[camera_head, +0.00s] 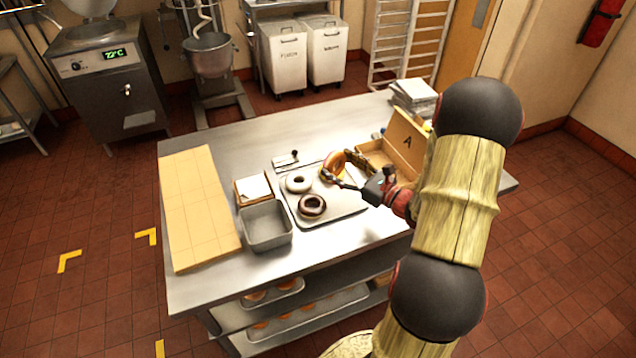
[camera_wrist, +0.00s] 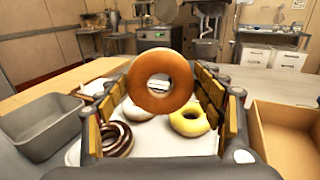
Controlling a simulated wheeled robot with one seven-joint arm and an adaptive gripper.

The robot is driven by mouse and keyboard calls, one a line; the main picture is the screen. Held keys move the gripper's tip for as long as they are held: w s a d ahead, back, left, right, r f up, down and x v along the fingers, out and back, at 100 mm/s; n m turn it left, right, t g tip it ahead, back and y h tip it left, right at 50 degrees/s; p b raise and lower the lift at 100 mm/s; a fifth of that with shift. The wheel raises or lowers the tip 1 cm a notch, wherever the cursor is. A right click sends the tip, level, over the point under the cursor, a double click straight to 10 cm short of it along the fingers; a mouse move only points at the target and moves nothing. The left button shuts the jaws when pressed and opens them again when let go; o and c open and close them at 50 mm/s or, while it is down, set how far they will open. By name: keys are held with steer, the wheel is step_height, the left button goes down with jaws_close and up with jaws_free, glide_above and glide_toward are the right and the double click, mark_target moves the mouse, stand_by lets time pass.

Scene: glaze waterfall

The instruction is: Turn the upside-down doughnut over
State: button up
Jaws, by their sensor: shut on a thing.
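My gripper (camera_head: 343,169) is shut on a doughnut (camera_wrist: 140,84), one finger at each side. In the wrist view the doughnut stands on edge, and a plain golden-brown face with no icing shows. Its other face is hidden. It is held up above the metal tray (camera_head: 344,208), and the head view also shows its ring (camera_head: 330,160). On the tray lie a white-iced doughnut (camera_head: 298,178), a dark chocolate doughnut (camera_head: 312,214) and a yellow-iced doughnut (camera_wrist: 190,129). The yellow one is mostly hidden in the head view.
An open cardboard box (camera_head: 405,134) marked A stands right of the tray. A grey metal pan (camera_head: 266,242) and a small wooden box (camera_head: 252,202) stand left of it. A wooden board (camera_head: 198,210) covers the table's left end. The back left tabletop (camera_head: 250,135) is clear.

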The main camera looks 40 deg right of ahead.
steer(key=shift+h, duration=0.3)
steer(key=shift+d+f+b, duration=0.15)
steer(key=shift+f+b, duration=0.75)
steer(key=shift+f, duration=0.4)
steer(key=shift+d+f+b, duration=0.2)
steer(key=shift+f+b, duration=0.7)
steer(key=shift+f, duration=0.45)
steer(key=shift+d+f+b, duration=0.15)
steer(key=shift+f+b, duration=0.75)
steer(key=shift+f, duration=0.4)
steer(key=shift+f, duration=0.15)
steer(key=o, duration=1.1)
steer(key=o, duration=0.4)
steer(key=shift+s, duration=0.15)
steer(key=shift+s+d+p, duration=0.15)
steer(key=shift+s+d, duration=0.05)
steer(key=shift+s, duration=1)
steer(key=shift+s+d+p, duration=0.15)
steer(key=shift+s+d, duration=0.05)
steer(key=shift+s, duration=1)
steer(key=shift+s+d+p, duration=0.15)
steer(key=shift+s+d, duration=0.05)
steer(key=shift+s, duration=1)
